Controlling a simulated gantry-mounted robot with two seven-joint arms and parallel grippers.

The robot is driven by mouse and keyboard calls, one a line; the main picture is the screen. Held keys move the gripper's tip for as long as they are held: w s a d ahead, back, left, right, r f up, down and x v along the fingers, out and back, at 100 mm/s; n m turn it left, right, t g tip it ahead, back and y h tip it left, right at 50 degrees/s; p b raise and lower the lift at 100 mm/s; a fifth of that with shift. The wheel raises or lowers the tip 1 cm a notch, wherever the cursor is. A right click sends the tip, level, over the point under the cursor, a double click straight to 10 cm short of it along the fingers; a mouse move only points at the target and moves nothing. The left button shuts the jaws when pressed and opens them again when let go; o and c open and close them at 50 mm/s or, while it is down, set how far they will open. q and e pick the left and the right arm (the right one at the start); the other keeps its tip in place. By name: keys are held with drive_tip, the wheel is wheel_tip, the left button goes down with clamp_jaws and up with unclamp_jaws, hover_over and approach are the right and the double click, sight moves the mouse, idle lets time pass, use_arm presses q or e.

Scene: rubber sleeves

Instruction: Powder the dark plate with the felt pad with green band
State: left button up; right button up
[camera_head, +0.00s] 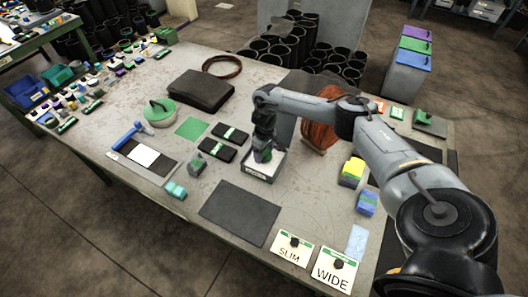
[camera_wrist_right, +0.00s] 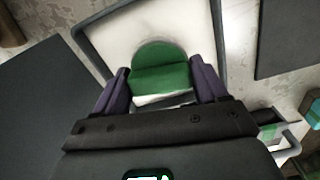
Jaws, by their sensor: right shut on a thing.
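My right gripper (camera_head: 264,143) is shut on the felt pad with green band (camera_head: 262,155). In the right wrist view, the pad's green part (camera_wrist_right: 160,68) sits between the two fingers (camera_wrist_right: 162,90). The gripper is over the white powder tray (camera_head: 249,170), whose pale inside and grey rim (camera_wrist_right: 88,48) show around the pad. I cannot tell whether the pad touches the powder. The dark plate (camera_head: 240,212) lies flat and bare in front of the tray; it also shows in the right wrist view (camera_wrist_right: 287,38). My left gripper is not in view.
An orange coil (camera_head: 320,122) stands close behind the tray. Two dark blocks with green bands (camera_head: 224,143) lie left of it. Yellow and blue blocks (camera_head: 352,170) stand to the right.

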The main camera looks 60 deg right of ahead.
drive_tip(key=shift+f, duration=0.25)
drive_tip(key=shift+f, duration=0.2)
idle(0.6)
idle(0.7)
drive_tip(key=shift+f, duration=0.15)
idle(1.0)
wheel_tip(320, 180, up, 7)
drive_tip(key=p, duration=0.8)
idle(0.3)
idle(0.3)
